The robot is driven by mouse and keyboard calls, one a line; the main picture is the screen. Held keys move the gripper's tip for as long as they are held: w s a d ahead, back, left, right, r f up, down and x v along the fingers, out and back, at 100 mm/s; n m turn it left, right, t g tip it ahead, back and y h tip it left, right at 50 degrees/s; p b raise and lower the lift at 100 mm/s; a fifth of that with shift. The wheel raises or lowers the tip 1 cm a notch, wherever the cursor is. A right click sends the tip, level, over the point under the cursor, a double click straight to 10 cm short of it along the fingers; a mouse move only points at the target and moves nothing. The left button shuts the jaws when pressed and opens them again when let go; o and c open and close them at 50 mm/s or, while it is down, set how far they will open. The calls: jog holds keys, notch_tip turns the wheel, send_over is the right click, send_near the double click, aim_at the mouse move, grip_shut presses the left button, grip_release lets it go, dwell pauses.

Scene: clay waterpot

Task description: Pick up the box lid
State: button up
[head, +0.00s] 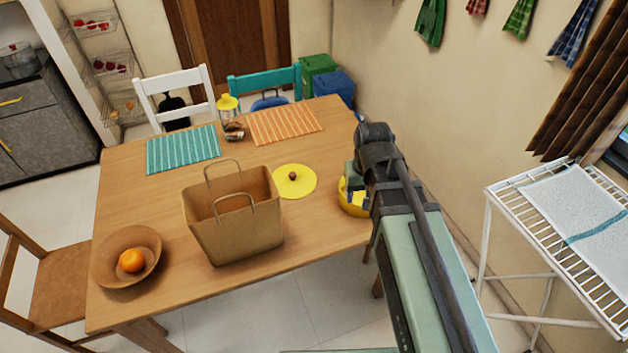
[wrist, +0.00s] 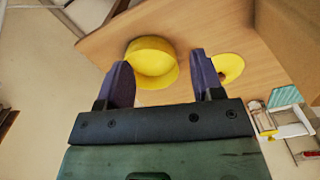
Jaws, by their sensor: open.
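The box lid (head: 304,184) is a flat yellow disc with a small brown knob. It lies on the wooden table right of the brown bag, and it shows partly behind the right finger in the wrist view (wrist: 231,68). The round yellow box (head: 348,207) stands near the table's right edge, partly hidden by my arm; in the wrist view it (wrist: 150,62) appears between my fingers. My gripper (wrist: 163,60) is open with nothing held. It is over the yellow box area, to the right of the lid in the head view.
The brown bag (head: 236,233) with upright handles stands just left of the lid. A wooden bowl (head: 103,268) with an orange is at the front left. A yellow-topped jar (head: 229,104) and two striped placemats (head: 183,150) (head: 285,125) lie behind. A wall is on the right.

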jog(key=w+a+f+n+b, duration=0.1)
jog(key=w+a+f+b, duration=0.3)
jog(key=w, duration=0.5)
jog(key=w+a+f+b, duration=0.3)
jog(key=w+a+f, duration=0.2)
jog(key=w+a, duration=0.25)
jog(key=b, duration=0.2)
send_near(293, 174)
notch_tip(293, 174, down, 10)
jog(key=b, duration=1.1)
jog(key=shift+s, duration=0.1)
jog(key=shift+r, duration=0.2)
jog(key=c, duration=1)
